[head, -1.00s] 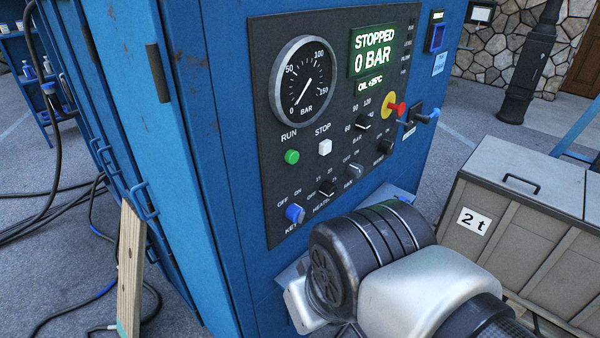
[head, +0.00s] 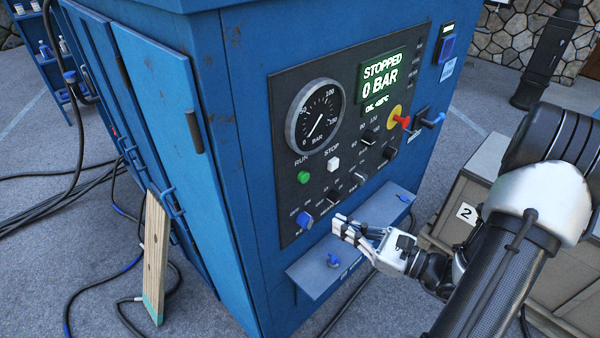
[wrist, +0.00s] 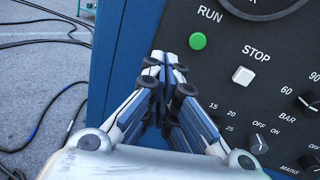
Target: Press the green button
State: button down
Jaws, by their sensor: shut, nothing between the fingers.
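The green RUN button (head: 303,177) sits on the dark control panel (head: 290,215) of the blue cabinet, below the round gauge and left of the white STOP button (head: 333,164). It also shows in the wrist view (wrist: 198,41), above and a little right of the fingertips. My gripper (head: 340,228) is shut and empty. In the head view it is in front of the panel, lower and to the right of the green button, near the blue key switch. In the wrist view its fingertips (wrist: 165,60) appear apart from the button.
A blue shelf (head: 318,270) juts out below the panel, beneath my gripper. Other knobs, a red knob on a yellow disc (head: 400,120) and a lit display (head: 383,80) reading STOPPED 0 BAR share the panel. A wooden plank (head: 156,260) leans on the cabinet.

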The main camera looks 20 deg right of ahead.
jog(key=d+m+t+h, duration=0.1)
jog(key=d, duration=0.1)
jog(key=d+m+h, duration=0.1)
jog(key=m+h, duration=0.1)
jog(key=shift+s+d+f+t, duration=0.15)
jog(key=shift+d+f+t, duration=0.2)
jog(key=shift+f+t, duration=0.05)
send_near(301, 184)
jog(key=x, duration=0.5)
jog(key=shift+a, duration=0.1)
